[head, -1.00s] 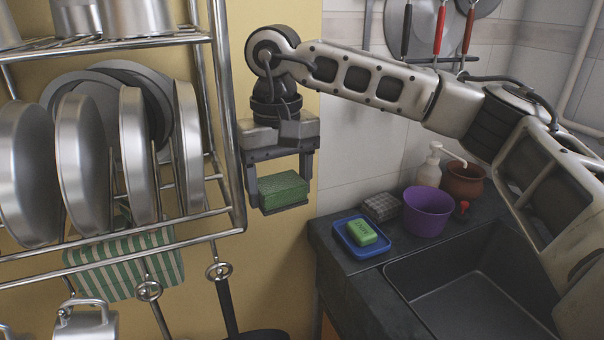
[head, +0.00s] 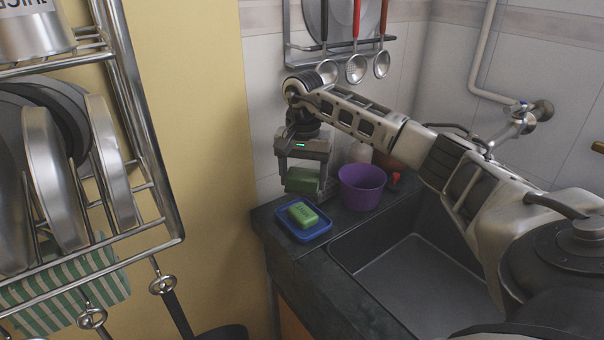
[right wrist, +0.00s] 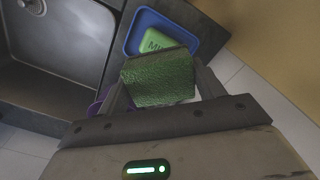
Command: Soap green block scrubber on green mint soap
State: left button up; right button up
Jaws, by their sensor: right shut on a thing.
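My right gripper (head: 304,182) is shut on the green block scrubber (head: 302,180), holding it in the air just behind the blue soap dish. In the right wrist view the scrubber (right wrist: 158,78) sits between the fingers, its rough green face toward the camera. The green mint soap (head: 303,214) lies in the blue dish (head: 318,231) on the dark counter by the sink. In the right wrist view the soap (right wrist: 165,40) is partly covered by the scrubber. The scrubber and soap look apart. My left gripper is in neither view.
The empty sink (head: 420,275) is in front. A steel dish rack (head: 150,150) with plates is on the left. Ladles (head: 356,68) hang at the back.

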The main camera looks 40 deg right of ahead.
aim_at(303, 211)
jog(key=shift+f+b, duration=0.55)
jog(key=shift+f, duration=0.2)
notch_tip(303, 211, down, 3)
jog(key=shift+r+b, duration=0.1)
jog(key=shift+b, duration=1.1)
jog(key=shift+f+b, duration=0.6)
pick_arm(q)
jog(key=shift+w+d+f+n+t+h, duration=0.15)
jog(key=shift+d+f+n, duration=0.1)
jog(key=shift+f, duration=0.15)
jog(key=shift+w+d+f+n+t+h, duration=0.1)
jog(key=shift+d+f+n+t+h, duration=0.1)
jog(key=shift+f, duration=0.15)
pick_arm(e)
jog(key=shift+f, duration=0.15)
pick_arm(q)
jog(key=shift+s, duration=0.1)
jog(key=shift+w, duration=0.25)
pick_arm(e)
jog(key=shift+f, duration=0.2)
pick_arm(q)
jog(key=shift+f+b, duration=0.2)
jog(key=shift+b, duration=0.1)
pick_arm(e)
jog(key=shift+f, duration=0.25)
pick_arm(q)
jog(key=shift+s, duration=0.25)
